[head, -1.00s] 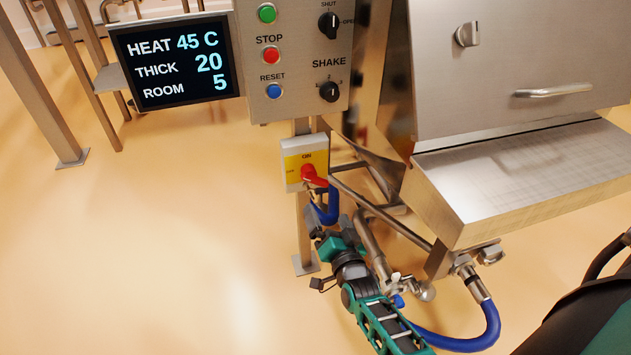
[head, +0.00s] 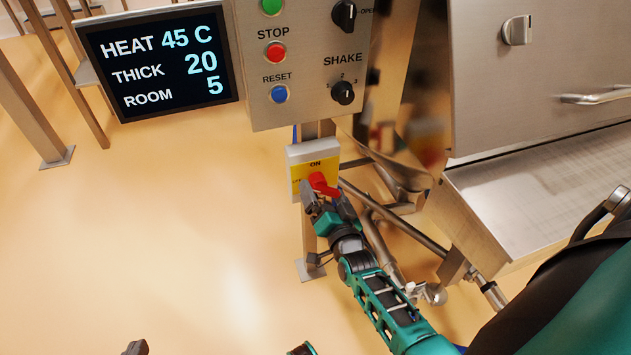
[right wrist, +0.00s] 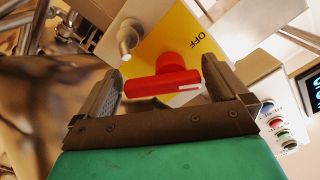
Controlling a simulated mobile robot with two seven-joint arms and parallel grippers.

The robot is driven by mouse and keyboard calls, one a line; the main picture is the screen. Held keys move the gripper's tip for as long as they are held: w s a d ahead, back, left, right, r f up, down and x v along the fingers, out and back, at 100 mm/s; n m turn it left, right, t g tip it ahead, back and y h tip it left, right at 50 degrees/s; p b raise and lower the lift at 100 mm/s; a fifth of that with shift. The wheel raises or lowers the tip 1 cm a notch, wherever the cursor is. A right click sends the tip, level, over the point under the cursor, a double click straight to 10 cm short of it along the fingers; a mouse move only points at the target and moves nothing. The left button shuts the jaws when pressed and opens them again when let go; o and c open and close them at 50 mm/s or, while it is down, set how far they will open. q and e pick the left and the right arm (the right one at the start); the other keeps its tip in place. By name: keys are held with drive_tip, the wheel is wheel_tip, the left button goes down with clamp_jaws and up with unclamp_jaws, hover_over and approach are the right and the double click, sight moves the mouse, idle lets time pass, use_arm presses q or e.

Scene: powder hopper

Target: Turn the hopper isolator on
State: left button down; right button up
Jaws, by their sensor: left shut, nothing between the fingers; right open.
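The hopper isolator is a pale box with a yellow face (head: 298,172) on a post below the control panel. Its label ON is at the top and OFF at the left. Its red handle (head: 320,182) slants down to the right in the head view. My right gripper (head: 323,197) is open at the handle from below. In the right wrist view the red handle (right wrist: 163,84) lies crosswise between the open fingers, its white-marked end near the right finger. I cannot tell whether they touch. Only a dark tip of my left gripper (head: 137,347) shows, shut and empty, at the bottom edge.
The control panel (head: 300,60) with buttons and knobs is just above the isolator. A display (head: 160,62) reads HEAT 45 C, THICK 20, ROOM 5. The steel hopper (head: 540,70) and pipes (head: 400,225) stand close on the right.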

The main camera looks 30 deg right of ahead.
drive_tip(key=shift+w+d, duration=0.15)
drive_tip(key=shift+w, duration=0.3)
use_arm(q)
drive_tip(key=shift+w+d+r, duration=0.1)
drive_tip(key=shift+w, duration=0.4)
use_arm(e)
drive_tip(key=shift+c, duration=0.3)
drive_tip(key=shift+s, duration=0.1)
drive_tip(key=c, duration=0.6)
use_arm(q)
drive_tip(key=shift+s+f, duration=0.2)
drive_tip(key=shift+s, duration=0.15)
use_arm(e)
drive_tip(key=shift+c, duration=0.2)
